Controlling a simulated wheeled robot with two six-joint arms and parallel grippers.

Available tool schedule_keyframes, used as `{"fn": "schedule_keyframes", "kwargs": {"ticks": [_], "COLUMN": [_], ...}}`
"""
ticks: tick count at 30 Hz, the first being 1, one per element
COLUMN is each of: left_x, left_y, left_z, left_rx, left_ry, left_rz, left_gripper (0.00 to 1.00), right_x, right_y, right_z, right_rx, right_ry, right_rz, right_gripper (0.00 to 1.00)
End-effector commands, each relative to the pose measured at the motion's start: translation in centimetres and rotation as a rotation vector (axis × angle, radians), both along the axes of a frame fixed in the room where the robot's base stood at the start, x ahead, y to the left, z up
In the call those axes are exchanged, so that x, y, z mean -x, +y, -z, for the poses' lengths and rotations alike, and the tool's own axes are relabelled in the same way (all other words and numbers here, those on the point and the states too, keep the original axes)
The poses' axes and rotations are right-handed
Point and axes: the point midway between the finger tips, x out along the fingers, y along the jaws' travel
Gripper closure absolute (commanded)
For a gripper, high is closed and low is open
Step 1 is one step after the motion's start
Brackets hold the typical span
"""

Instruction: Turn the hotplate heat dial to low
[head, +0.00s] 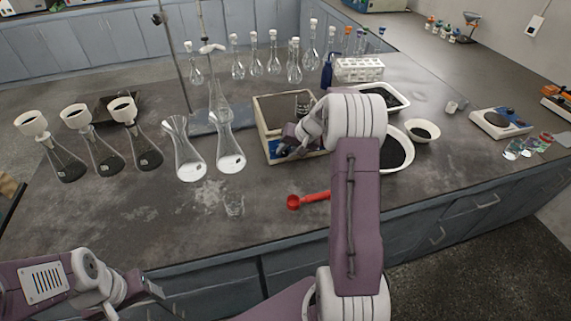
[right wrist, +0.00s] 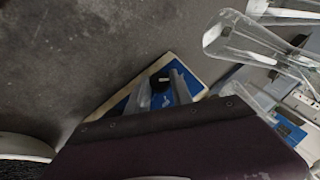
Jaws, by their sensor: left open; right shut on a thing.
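The hotplate (head: 272,112) stands on the bench in the middle of the head view, with a dark top in a cream body. Its blue front panel and cream edge (right wrist: 193,84) show in the right wrist view. The black heat dial (right wrist: 159,77) with a pale mark sits on that panel. My right gripper (right wrist: 161,90) is shut on the dial, one finger on each side of it. In the head view my right gripper (head: 284,148) covers the dial and much of the panel. My left gripper (head: 135,300) is open and empty at the lower left, off the front edge.
A glass beaker (head: 303,103) is on the hotplate. Conical flasks (head: 223,157) stand to its left. A red scoop (head: 308,198) and a small glass beaker (head: 234,206) lie in front. A white bowl (head: 407,163) of dark material is to the right, partly behind my arm.

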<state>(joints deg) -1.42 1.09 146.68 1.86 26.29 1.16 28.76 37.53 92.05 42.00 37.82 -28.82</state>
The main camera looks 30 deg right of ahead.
Motion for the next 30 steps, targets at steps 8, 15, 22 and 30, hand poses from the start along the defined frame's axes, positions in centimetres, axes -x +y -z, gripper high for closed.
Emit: {"fn": "schedule_keyframes", "kwargs": {"ticks": [8, 15, 22, 30], "left_x": [0.0, 0.0, 0.0, 0.0], "left_y": [0.0, 0.0, 0.0, 0.0], "left_z": [4.6, 6.5, 7.5, 7.7], "left_rx": [0.000, 0.000, 0.000, 0.000], "left_ry": [0.000, 0.000, 0.000, 0.000], "left_rz": [0.000, 0.000, 0.000, 0.000], "left_gripper": [0.34, 0.34, 0.34, 0.34], "right_x": [0.2, 0.3, 0.3, 0.3], "right_y": [-0.4, -0.4, -0.4, -0.4], "right_z": [0.8, 0.7, 0.5, 0.4], "right_rx": [-0.208, -0.341, -0.416, -0.443], "right_ry": [-0.048, -0.080, -0.096, -0.102], "right_rz": [0.088, 0.141, 0.171, 0.183], "right_gripper": [1.00, 1.00, 1.00, 1.00]}}
